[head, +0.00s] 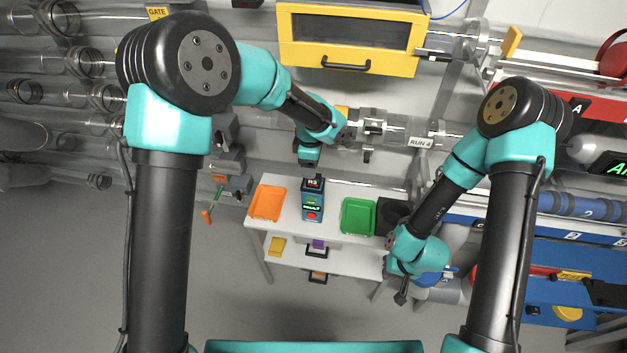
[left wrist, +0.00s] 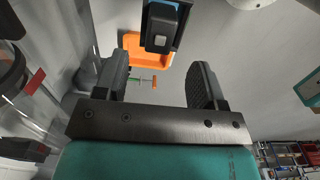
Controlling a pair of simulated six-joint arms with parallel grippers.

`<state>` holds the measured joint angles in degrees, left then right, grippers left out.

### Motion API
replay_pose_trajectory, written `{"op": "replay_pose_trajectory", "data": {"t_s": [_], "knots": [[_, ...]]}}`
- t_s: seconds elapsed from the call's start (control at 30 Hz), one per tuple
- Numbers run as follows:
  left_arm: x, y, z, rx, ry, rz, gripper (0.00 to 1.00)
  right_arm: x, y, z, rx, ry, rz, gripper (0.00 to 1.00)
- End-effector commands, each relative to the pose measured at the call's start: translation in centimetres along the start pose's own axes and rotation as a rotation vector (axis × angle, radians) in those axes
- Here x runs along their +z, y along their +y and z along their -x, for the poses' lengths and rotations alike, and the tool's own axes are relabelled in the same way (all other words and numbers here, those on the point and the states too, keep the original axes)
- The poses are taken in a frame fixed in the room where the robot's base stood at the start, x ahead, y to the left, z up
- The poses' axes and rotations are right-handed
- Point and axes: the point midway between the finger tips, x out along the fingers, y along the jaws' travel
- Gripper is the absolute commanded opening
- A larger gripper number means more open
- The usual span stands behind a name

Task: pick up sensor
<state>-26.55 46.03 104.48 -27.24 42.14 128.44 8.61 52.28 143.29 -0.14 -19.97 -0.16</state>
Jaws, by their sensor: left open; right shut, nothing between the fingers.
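No part is labelled as a sensor, and I cannot tell for sure which thing it is. A small dark upright device (head: 312,200) with a lit panel and a red button stands on the white bench between the orange and green trays. My right gripper (head: 402,296) is shut and empty, at the bench's right front.
The orange tray (head: 267,203) and green tray (head: 358,216) lie on the white bench (head: 335,245). A yellow-framed cabinet (head: 352,62) and clear tubes (head: 395,130) are behind. More clear pipes (head: 60,62) line the left. The grey floor at front left is clear.

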Motion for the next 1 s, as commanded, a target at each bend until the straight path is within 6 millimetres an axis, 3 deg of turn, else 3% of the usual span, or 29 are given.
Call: {"op": "replay_pose_trajectory", "data": {"t_s": [0.47,0.83,1.0], "knots": [[0.0,0.0,-1.0,0.000,-0.001,-0.001,0.64,0.0,0.0,0.0,0.000,0.000,0.000,0.00],[0.1,0.1,-5.3,-0.002,0.000,0.000,0.64,0.0,0.0,0.0,0.000,0.000,0.000,0.00],[0.2,0.1,-6.0,0.001,-0.002,-0.001,0.64,0.0,0.0,0.0,0.000,0.000,0.000,0.00]]}}
